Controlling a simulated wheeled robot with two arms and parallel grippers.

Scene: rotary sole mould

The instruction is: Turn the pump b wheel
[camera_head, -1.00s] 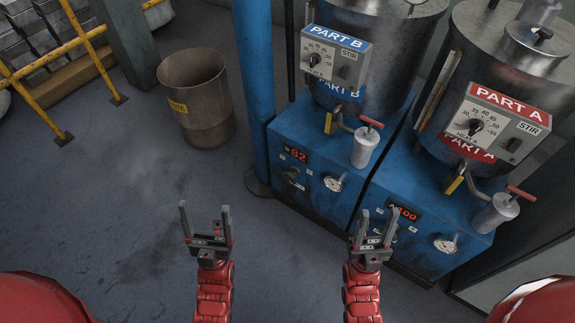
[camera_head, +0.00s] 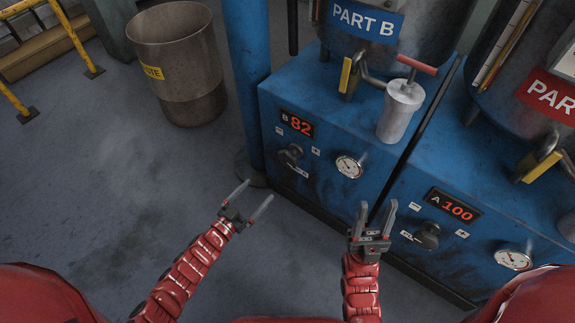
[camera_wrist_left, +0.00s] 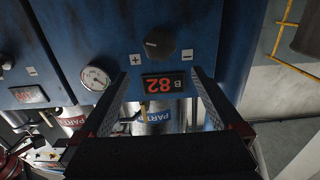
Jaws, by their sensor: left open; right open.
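The pump B wheel (camera_head: 291,154) is a small dark knob on the front of the blue cabinet, below a red display (camera_head: 297,124) reading B 82. In the left wrist view the wheel (camera_wrist_left: 160,40) appears upside down, with plus and minus labels beside it. My left gripper (camera_head: 249,200) is open and empty, below and to the left of the wheel and apart from it. In the left wrist view its fingers (camera_wrist_left: 163,108) stand apart with nothing between them. My right gripper (camera_head: 376,218) is open and empty, in front of the cabinets, left of the pump A wheel (camera_head: 427,235).
A round gauge (camera_head: 349,166) sits right of the B wheel. A blue post (camera_head: 247,80) stands just left of the cabinet. A waste bin (camera_head: 181,70) is farther left.

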